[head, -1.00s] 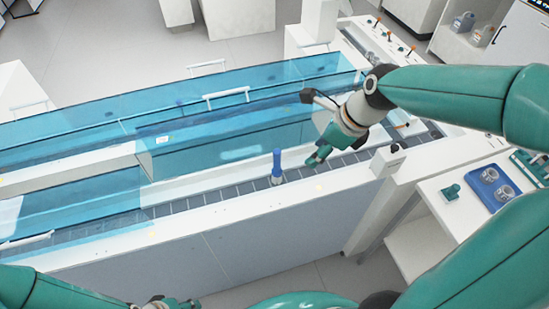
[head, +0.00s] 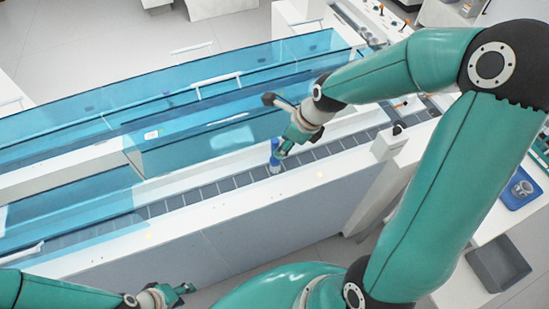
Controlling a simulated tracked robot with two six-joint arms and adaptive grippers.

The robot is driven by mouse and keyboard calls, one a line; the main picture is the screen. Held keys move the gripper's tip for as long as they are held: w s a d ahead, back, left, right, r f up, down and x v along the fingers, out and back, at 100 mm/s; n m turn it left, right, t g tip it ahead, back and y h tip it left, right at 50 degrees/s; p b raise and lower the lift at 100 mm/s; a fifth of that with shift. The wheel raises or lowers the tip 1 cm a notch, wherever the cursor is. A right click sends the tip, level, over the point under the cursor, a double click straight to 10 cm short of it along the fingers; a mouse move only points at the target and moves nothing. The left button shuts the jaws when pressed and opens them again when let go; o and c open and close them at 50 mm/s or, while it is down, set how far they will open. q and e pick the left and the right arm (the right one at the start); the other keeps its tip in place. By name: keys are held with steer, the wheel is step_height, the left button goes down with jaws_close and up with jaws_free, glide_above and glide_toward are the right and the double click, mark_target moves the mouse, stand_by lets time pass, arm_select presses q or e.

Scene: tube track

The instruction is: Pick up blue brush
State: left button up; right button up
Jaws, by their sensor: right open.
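The blue brush (head: 275,158) stands upright on the grey segmented track, with a blue handle and a pale grey lower end. Its top is partly covered by my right gripper (head: 286,148). My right gripper is open, right beside the handle's upper part; I cannot tell whether it touches. My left gripper (head: 184,292) is low at the bottom of the view, in front of the bench and far from the brush. Its fingers are too small to tell whether they are open.
Blue transparent covers (head: 80,130) with white handles stand over the track's left part and behind the brush. The white front rail (head: 225,208) runs along the track. At right are a blue tray (head: 520,188) and a grey bin (head: 498,263).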

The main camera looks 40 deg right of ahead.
mark_target(275, 164)
steer(key=shift+a+x, duration=0.2)
steer(key=shift+x, duration=1.25)
steer(key=shift+a+x, duration=0.15)
steer(key=shift+x, duration=1.3)
steer(key=shift+r, duration=0.15)
jaws_close()
